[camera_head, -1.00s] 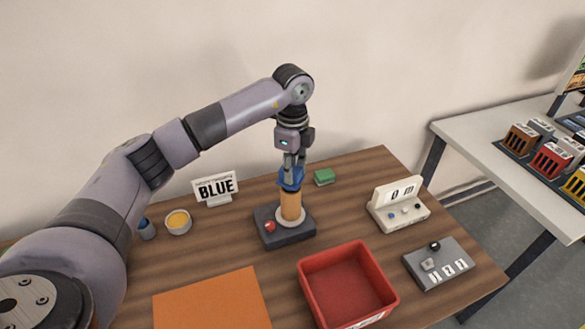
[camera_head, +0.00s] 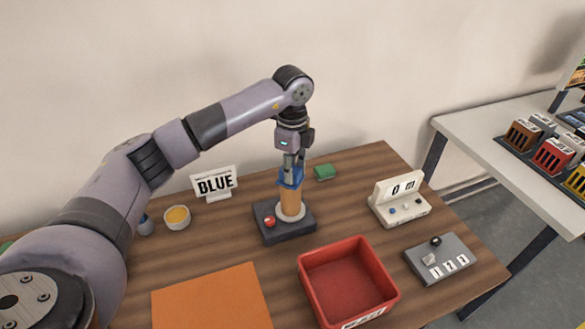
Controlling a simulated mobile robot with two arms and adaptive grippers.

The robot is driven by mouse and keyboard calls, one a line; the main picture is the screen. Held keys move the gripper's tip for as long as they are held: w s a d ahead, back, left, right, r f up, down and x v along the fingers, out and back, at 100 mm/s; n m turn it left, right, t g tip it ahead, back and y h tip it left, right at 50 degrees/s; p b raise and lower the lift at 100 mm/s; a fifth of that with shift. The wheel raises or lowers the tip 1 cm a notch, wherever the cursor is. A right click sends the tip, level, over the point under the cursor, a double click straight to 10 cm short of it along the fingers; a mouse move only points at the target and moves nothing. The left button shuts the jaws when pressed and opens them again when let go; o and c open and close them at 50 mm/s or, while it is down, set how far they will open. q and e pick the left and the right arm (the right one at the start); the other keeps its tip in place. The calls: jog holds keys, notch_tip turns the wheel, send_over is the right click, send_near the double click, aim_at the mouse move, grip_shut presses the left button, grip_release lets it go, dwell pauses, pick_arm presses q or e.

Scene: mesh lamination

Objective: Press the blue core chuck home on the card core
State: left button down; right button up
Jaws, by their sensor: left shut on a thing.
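The card core (camera_head: 291,202) is a tan upright cylinder with a pale ring at its foot, standing on a dark base (camera_head: 270,236) with a red knob (camera_head: 269,221). The blue core chuck (camera_head: 290,177) is at the top of the core and appears to touch it; I cannot tell how deep it sits. My left gripper (camera_head: 291,165) points down from above, shut on the blue chuck. My right gripper is not in view.
A red bin (camera_head: 348,282), a white counter box (camera_head: 400,205), a grey switch box (camera_head: 441,259) and a green block (camera_head: 324,172) stand to the right.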

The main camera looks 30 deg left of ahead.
pick_arm(q)
jog(key=shift+f, duration=0.25)
jog(key=c, duration=1.2)
grip_release()
jog(key=shift+c, duration=0.2)
notch_tip(320, 180, up, 12)
